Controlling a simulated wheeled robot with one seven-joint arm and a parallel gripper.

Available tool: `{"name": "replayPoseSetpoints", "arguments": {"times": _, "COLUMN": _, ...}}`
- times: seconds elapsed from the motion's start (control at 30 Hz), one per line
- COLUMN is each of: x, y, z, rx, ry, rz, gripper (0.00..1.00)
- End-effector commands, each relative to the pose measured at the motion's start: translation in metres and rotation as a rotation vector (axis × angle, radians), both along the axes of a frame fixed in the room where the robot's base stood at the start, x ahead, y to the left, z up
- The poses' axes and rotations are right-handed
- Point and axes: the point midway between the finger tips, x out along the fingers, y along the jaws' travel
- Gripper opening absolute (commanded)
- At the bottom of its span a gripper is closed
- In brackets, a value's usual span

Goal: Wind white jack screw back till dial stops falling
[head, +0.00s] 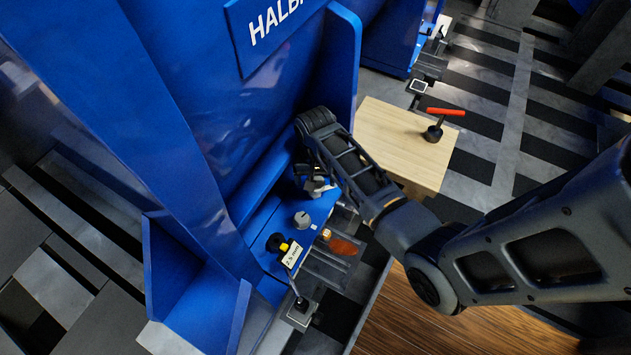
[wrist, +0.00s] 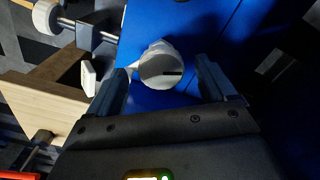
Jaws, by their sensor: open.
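My gripper (wrist: 162,75) is open, one finger on each side of a pale, roughly round knob (wrist: 158,62) with a dark slot-like mark on its face. I cannot tell whether the fingers touch it. In the head view my gripper (head: 317,184) is down at the blue machine, where my arm partly hides the spot. A second white knob on a metal threaded rod (wrist: 46,17) shows at the upper left of the wrist view. Which of them is the white jack screw is not certain. A grey-white knob (head: 302,219) stands just below my gripper in the head view. No dial reading is legible.
A black-and-yellow fitting (head: 280,243) and a "2.5 mm" tag (head: 292,255) are close below. A wooden-topped stand (head: 385,133) with a red-handled tool (head: 445,112) is to the right. The blue machine's upright side panels (head: 340,60) flank the work area.

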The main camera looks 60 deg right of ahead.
Motion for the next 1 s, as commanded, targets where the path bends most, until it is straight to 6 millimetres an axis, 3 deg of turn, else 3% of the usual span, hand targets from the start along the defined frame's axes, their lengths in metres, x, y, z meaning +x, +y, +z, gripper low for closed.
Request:
{"name": "replayPoseSetpoints", "arguments": {"times": 0.13, "x": 0.0005, "y": 0.0003, "z": -0.0121, "rx": 0.000, "ry": 0.000, "rz": 0.001, "gripper": 0.84}}
{"name": "replayPoseSetpoints", "arguments": {"times": 0.43, "x": 0.0002, "y": 0.0002, "z": -0.0142, "rx": -0.001, "ry": -0.001, "rz": 0.001, "gripper": 0.84}}
{"name": "replayPoseSetpoints", "arguments": {"times": 1.0, "x": 0.0000, "y": 0.0000, "z": -0.0141, "rx": -0.001, "ry": -0.001, "rz": 0.001, "gripper": 0.30}}
